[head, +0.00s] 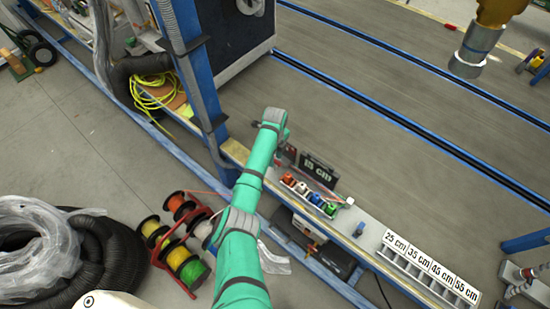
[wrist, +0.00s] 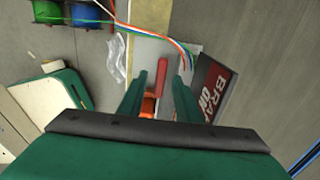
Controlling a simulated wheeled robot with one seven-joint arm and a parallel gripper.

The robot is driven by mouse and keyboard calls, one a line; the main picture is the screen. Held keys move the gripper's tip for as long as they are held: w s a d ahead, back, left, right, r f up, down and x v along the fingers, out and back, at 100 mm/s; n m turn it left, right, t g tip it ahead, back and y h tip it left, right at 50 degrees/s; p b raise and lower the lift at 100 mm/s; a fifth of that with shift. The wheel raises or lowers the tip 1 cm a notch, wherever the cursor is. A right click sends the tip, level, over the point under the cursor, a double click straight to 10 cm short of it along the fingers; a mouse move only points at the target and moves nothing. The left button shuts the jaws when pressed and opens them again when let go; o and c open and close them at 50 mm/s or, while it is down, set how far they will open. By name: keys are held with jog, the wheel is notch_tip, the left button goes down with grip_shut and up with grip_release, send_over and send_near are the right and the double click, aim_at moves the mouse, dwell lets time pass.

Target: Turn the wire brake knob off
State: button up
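In the wrist view, a red bar-shaped handle (wrist: 161,76), likely the wire brake knob, stands on a light grey strip beside a dark sign (wrist: 212,88) partly reading "BRA" and "ON". My gripper (wrist: 159,84) is open, its two green fingers apart on either side of the handle. Contact with it cannot be told. An orange part (wrist: 149,104) shows lower between the fingers, partly hidden by my gripper. In the head view, my gripper (head: 281,147) is at the bench edge by the sign; the knob is hidden or too small there.
Colored wires (wrist: 150,33) run above the handle. Wire spools (head: 176,243) stand on a red rack at left. A row of colored parts (head: 309,195), a dark display (head: 319,169) and a length scale (head: 430,267) are on the bench. A blue post (head: 190,80) rises nearby.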

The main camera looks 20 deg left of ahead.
jog(key=shift+f, duration=0.15)
grip_shut()
jog(key=shift+n, duration=0.4)
jog(key=n, duration=0.4)
jog(key=shift+d, duration=0.1)
jog(key=n, duration=0.4)
jog(key=shift+n, duration=0.3)
jog(key=n, duration=0.8)
jog(key=shift+n, duration=0.4)
